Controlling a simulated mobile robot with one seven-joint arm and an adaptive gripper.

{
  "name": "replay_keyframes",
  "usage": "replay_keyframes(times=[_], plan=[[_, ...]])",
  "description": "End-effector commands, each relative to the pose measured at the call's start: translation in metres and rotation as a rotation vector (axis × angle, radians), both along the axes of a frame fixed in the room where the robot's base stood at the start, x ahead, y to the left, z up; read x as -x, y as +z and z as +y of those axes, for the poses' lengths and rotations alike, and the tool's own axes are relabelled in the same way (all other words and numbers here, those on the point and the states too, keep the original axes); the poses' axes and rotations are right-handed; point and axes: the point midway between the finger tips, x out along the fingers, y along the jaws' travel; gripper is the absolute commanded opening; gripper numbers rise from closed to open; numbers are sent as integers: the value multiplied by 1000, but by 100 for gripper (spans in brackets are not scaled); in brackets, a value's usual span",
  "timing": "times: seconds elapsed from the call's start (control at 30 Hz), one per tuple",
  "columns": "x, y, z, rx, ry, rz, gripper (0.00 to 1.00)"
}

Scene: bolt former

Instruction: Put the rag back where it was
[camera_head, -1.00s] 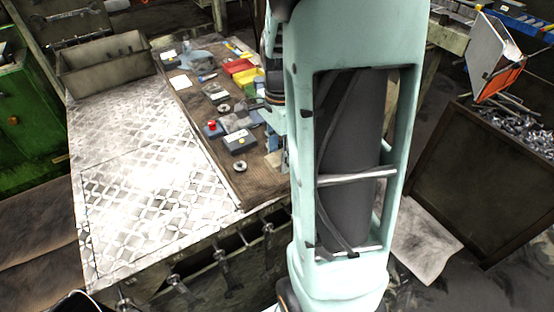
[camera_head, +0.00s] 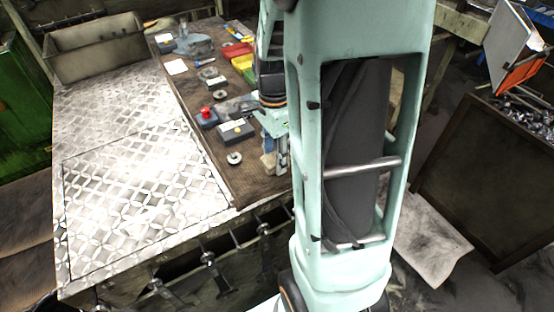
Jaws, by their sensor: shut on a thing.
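My gripper (camera_head: 275,162) hangs over the right side of the brown mat, right of the small boxes, and is partly hidden by my own arm. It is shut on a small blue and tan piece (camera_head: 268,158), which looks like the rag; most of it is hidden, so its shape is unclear. I cannot tell whether it touches the mat. The brown mat (camera_head: 255,186) lies along the right side of the bench.
The patterned metal plate (camera_head: 130,190) is clear. A metal bin (camera_head: 100,50) stands behind it. A pale sheet (camera_head: 432,240) lies on the floor.

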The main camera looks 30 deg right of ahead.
Motion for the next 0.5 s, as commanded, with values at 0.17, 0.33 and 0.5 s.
replay_keyframes(times=[0.17,0.33,0.5], plan=[[0,-4,1,1,-1,-2,16],[0,-5,1,0,0,-1,16],[0,-7,1,0,0,-1,42]])
